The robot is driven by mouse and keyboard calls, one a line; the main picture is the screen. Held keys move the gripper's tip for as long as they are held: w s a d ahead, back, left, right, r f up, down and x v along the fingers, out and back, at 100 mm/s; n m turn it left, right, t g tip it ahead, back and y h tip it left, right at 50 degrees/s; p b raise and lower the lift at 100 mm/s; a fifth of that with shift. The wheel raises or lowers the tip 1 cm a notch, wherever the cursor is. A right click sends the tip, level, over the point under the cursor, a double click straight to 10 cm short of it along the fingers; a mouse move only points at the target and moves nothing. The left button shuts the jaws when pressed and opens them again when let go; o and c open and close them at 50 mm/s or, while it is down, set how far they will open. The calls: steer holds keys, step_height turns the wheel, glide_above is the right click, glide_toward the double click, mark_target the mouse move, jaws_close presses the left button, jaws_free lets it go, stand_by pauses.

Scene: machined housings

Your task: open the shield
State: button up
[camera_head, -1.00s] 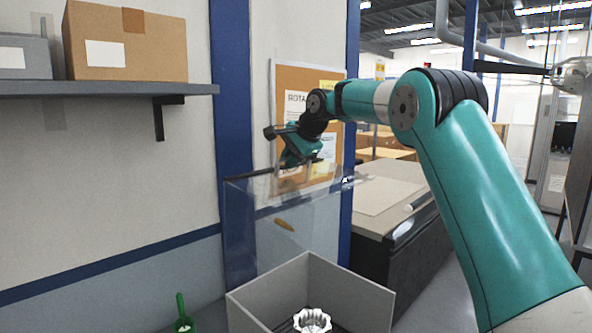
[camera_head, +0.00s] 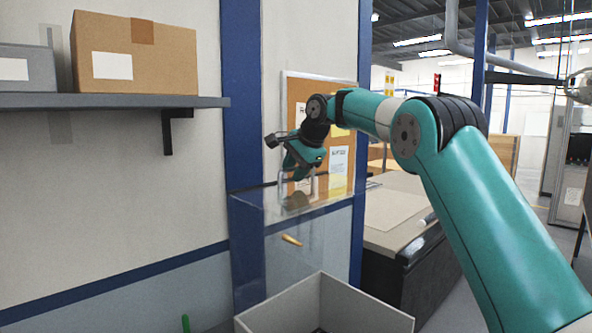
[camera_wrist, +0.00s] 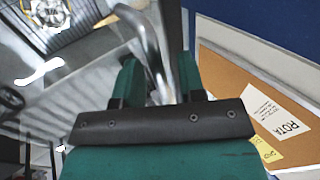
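The shield (camera_head: 240,250) is a clear panel with a clear top, standing beside the blue post in the head view. A silver handle (camera_head: 283,185) rises from its top. My gripper (camera_head: 301,184) is down at this handle. In the wrist view, the bent metal handle (camera_wrist: 145,38) runs between the teal fingers of my gripper (camera_wrist: 160,75). The fingers stand apart with the handle in the gap. Whether they press on it is not clear, and the contact is partly hidden.
An open grey bin (camera_head: 345,292) stands in front of the shield. A shelf (camera_head: 90,101) with a cardboard box (camera_head: 140,55) juts from the left wall. A notice board (camera_head: 338,180) hangs behind my gripper. A workbench (camera_head: 400,215) stands to the right.

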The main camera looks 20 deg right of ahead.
steer(key=shift+a, duration=0.15)
steer(key=v, duration=0.7)
steer(key=shift+r, duration=0.2)
steer(key=shift+s, duration=0.1)
